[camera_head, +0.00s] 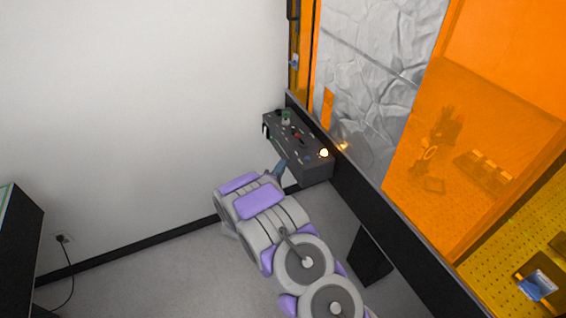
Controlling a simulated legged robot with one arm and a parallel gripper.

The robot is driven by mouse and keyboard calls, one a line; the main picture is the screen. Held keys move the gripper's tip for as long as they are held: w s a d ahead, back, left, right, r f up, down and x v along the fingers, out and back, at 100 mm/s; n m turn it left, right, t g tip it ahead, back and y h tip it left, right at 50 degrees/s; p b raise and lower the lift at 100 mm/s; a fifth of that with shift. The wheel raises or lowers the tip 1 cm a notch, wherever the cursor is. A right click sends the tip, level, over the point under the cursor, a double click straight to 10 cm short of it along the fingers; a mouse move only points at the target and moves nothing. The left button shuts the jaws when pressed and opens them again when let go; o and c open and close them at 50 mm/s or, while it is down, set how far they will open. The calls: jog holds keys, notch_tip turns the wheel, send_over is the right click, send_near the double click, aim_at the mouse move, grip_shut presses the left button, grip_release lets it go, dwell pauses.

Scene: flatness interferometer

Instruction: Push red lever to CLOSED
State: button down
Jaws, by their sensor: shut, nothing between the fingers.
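A dark control box (310,165) is mounted on the side of the orange-windowed enclosure, near the white wall. Its top carries a small red part (298,137), likely the red lever, along with a green knob and a lit yellow-white button. The lever's position and any CLOSED label are too small to read. My gripper (280,167) is shut and empty. Its tip is at the near left edge of the control box, below and left of the red part. I cannot tell whether it touches the box. My grey and purple arm reaches up from the bottom.
The orange-windowed enclosure (478,110) fills the right side, with a dark frame rail (400,225) along its lower edge. A black cabinet (20,250) stands at the far left, near a wall socket (62,239). The grey floor between is clear.

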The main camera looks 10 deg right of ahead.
jog(key=b, duration=0.3)
send_near(300, 140)
jog(key=w+d+r, duration=0.1)
jog(key=w+r, duration=0.1)
jog(key=w, duration=0.2)
jog(key=shift+w+d, duration=0.35)
jog(key=shift+w, duration=0.25)
jog(key=shift+r, duration=0.15)
